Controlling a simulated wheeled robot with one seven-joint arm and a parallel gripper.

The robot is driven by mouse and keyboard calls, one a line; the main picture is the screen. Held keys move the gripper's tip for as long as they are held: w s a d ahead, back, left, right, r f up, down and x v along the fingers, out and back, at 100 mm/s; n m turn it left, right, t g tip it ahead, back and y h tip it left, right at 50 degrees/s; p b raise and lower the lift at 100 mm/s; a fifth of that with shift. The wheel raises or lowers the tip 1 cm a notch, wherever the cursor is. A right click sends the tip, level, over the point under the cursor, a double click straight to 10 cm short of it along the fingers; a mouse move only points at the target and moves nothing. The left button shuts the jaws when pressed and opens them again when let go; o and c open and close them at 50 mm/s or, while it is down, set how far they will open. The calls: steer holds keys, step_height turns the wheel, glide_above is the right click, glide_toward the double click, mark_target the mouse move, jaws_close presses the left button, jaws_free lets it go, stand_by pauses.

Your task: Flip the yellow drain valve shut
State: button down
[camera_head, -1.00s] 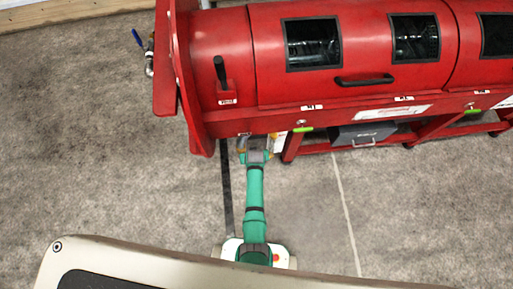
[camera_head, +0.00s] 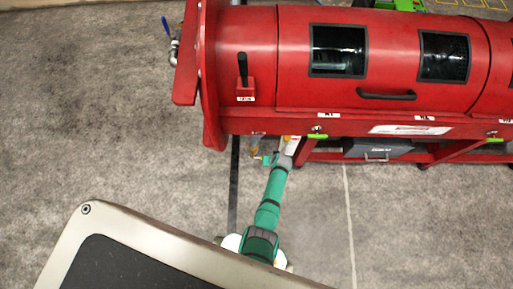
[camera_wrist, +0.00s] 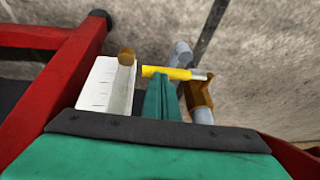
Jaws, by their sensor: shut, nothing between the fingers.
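The yellow drain valve handle (camera_wrist: 167,72) sticks out to the left from a brass valve body (camera_wrist: 200,93) on a grey pipe (camera_wrist: 181,52) in the wrist view. It looks roughly crosswise to the pipe. My gripper (camera_wrist: 161,82) is shut and empty, its green fingertips right at the handle. I cannot tell whether they touch it. In the head view my gripper (camera_head: 268,160) is under the front edge of the red machine (camera_head: 270,70), and the valve (camera_head: 255,150) is small and just to its left.
A white card (camera_wrist: 106,85) and a brass knob (camera_wrist: 126,56) sit left of my fingers. Red frame legs (camera_wrist: 62,75) stand further left. A grey box (camera_head: 375,148) is under the machine. A blue-handled valve (camera_head: 167,27) is at its left end. The floor in front is clear.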

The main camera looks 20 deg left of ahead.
steer(key=shift+d+f, duration=0.2)
steer(key=shift+d, duration=0.1)
steer(key=shift+w+r, duration=0.1)
stand_by(0.5)
steer(key=s+d+r, duration=0.3)
steer(key=d+r, duration=0.3)
steer(key=r, duration=0.5)
steer(key=shift+d, duration=0.3)
steer(key=shift+r, duration=0.1)
